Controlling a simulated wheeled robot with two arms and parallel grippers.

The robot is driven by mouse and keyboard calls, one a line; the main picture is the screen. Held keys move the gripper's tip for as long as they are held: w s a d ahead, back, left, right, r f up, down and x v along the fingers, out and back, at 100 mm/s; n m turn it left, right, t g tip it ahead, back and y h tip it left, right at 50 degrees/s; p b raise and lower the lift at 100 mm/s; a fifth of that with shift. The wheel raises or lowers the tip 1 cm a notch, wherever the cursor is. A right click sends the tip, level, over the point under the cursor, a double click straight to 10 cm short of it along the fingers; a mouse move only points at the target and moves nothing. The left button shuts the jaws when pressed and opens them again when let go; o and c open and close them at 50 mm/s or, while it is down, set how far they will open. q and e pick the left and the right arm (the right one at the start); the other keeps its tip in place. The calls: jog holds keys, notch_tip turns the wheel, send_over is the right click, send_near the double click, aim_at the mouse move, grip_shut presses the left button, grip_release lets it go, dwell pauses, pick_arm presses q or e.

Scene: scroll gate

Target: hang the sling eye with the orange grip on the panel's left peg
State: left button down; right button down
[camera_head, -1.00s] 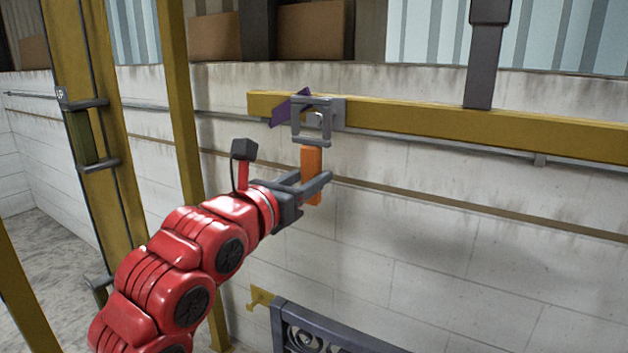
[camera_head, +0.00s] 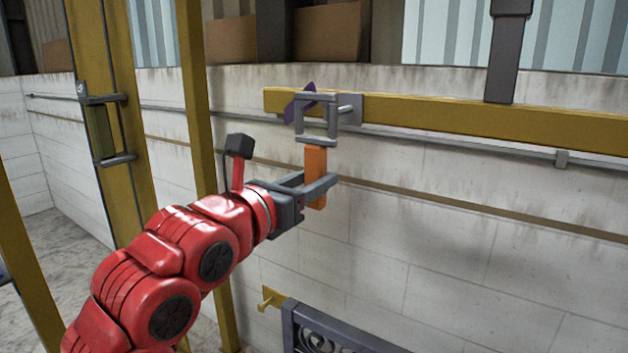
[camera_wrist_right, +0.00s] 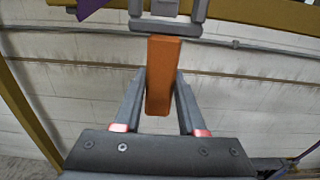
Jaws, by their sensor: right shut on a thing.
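The sling eye is a grey square frame (camera_head: 317,118) with an orange grip (camera_head: 316,165) below it. My right gripper (camera_head: 318,188) is shut on the orange grip, which stands about upright; the grip also shows between the fingers in the wrist view (camera_wrist_right: 163,75). The frame overlaps the left end of a yellow beam (camera_head: 440,122). A grey plate with a short pin (camera_head: 350,108) is at the frame's right side; I cannot tell whether the pin passes through the eye. A dark panel (camera_head: 340,335) with a yellow peg (camera_head: 271,298) at its left shows low down. My left gripper is not seen.
A purple piece (camera_head: 300,103) sits behind the eye at the beam's end. A dark post (camera_head: 504,60) rises from the beam. A pale block wall (camera_head: 450,220) is behind; the space right of the grip looks clear.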

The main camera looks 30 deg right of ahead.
jog(key=shift+b+v, duration=1.55)
jog(key=shift+v, duration=0.95)
